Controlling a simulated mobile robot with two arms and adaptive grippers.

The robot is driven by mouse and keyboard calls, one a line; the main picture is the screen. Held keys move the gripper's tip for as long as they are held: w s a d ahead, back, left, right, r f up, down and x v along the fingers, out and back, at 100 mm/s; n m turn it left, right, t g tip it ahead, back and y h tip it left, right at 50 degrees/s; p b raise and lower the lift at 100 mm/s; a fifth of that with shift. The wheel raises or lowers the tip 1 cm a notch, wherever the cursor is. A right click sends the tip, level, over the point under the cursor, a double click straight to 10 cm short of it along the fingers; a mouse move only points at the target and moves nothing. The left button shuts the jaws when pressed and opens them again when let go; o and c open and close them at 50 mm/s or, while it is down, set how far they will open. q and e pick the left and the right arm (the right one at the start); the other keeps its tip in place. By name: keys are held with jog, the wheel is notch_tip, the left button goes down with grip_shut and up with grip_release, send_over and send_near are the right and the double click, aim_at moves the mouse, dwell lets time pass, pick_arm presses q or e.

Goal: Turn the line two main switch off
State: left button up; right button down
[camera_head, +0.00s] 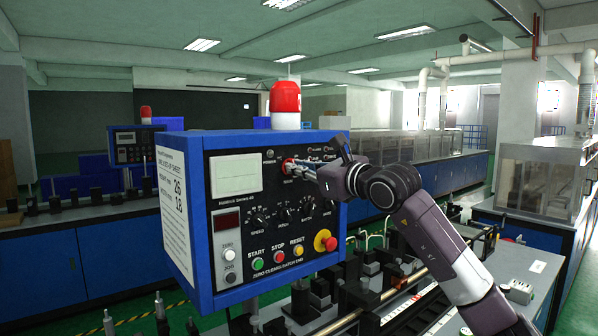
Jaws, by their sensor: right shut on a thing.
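A blue control box (178,215) with a black front panel stands close in front of me. Near the top middle of its panel is a red rotary switch (287,165), partly covered by my gripper. My right gripper (298,167) reaches in from the right, its fingertips shut on the red switch. The switch's exact angle and its small label cannot be read. My left gripper is not in view.
Below the switch are black knobs (284,214), START (258,265), STOP and RESET buttons, and a red emergency button (330,244). A red beacon (285,98) tops the box. Another panel (131,146) stands behind left. Machinery (385,290) lies below the arm.

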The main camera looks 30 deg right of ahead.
jog(key=n, duration=0.5)
jog(key=shift+a+f+n, duration=0.15)
jog(key=shift+n, duration=0.15)
dwell(0.5)
jog(key=c, duration=2)
grip_release()
jog(key=shift+c, duration=0.2)
jog(key=s+d, duration=0.1)
jog(key=s, duration=1.1)
